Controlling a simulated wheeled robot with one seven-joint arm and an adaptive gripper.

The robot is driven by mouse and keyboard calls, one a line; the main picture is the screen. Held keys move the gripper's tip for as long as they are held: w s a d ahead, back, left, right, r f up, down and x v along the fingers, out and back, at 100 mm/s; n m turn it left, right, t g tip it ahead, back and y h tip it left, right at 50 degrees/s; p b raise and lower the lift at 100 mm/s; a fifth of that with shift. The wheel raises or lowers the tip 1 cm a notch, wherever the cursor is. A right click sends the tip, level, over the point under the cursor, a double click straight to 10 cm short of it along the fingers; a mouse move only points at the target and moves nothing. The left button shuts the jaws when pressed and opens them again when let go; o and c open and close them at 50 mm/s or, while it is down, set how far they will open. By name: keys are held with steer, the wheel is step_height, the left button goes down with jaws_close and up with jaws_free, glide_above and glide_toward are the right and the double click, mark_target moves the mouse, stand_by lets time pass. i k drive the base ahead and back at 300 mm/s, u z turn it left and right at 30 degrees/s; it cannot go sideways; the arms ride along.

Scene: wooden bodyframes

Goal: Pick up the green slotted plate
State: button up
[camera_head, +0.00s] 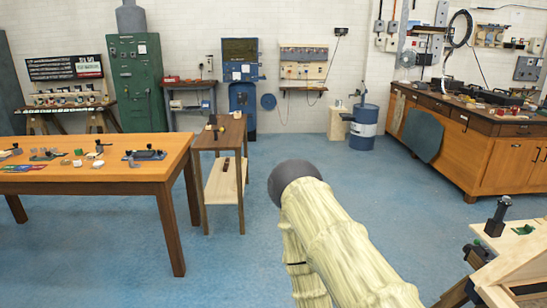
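I cannot pick out a green slotted plate for certain. A small flat green piece (524,229) lies on the light wooden stand at the lower right, too small to show any slots. Another small green piece (78,162) lies among small parts on the wooden table at the left. My gripper is not in view. Only a pale, ribbed part of my arm with a dark round end shows at the bottom centre, apart from both green pieces.
The wooden table (40,182) fills the left. A narrow side table (226,140) stands beside it. A light wooden stand (520,262) is at the lower right. A wooden counter (510,160) lines the right wall, with a blue drum (364,128) nearby. Blue floor is clear between them.

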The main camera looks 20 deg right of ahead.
mark_target(525, 230)
steer(key=z, duration=0.9)
steer(key=i, duration=0.95)
steer(key=z, duration=1.35)
steer(key=i, duration=0.9)
steer(key=u, duration=0.15)
steer(key=k, duration=0.65)
steer(key=u, duration=1)
steer(key=k, duration=0.65)
steer(key=u, duration=0.55)
steer(key=i, duration=3.05)
steer(key=z, duration=0.5)
steer(key=i, duration=1.55)
steer(key=z, duration=0.55)
